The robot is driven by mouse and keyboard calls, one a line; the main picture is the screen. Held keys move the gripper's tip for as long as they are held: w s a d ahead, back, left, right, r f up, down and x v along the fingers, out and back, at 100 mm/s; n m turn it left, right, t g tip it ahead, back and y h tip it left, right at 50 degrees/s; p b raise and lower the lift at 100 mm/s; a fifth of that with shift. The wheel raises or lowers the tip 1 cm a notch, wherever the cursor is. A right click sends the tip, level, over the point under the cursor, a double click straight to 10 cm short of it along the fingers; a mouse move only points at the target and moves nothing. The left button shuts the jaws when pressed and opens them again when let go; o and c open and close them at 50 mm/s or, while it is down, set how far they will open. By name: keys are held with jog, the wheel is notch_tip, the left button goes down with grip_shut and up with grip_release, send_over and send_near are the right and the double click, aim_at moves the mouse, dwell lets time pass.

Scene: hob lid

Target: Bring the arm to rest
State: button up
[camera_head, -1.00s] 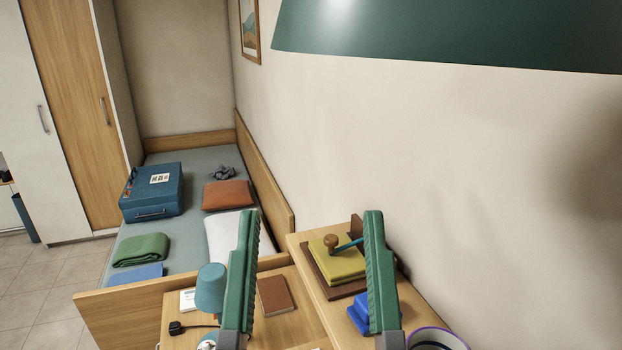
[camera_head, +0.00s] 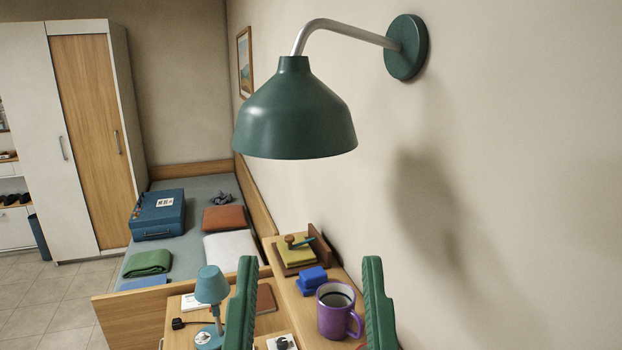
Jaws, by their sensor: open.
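My gripper (camera_head: 309,298) shows at the bottom of the head view, its two green ridged fingers pointing up and set wide apart. Nothing is between the fingertips as a held thing; a purple mug (camera_head: 338,312) with dark liquid shows in the gap, behind the fingers. A blue block-like object (camera_head: 312,281) also shows between the fingers, farther off on the wooden shelf. I cannot tell the exact distance from the fingers to the mug. No hob or lid is seen.
A green wall lamp (camera_head: 295,115) hangs on a metal arm from the right wall, above my gripper. A small teal lamp (camera_head: 211,288) stands on the desk. Beyond are a bed with a blue case (camera_head: 158,214), folded cloths and a wardrobe (camera_head: 90,140). Floor at lower left is clear.

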notch_tip(320, 180, up, 27)
jog(key=p, duration=2.4)
jog(key=shift+a+p, duration=0.15)
jog(key=shift+p, duration=0.25)
jog(key=shift+r, duration=0.1)
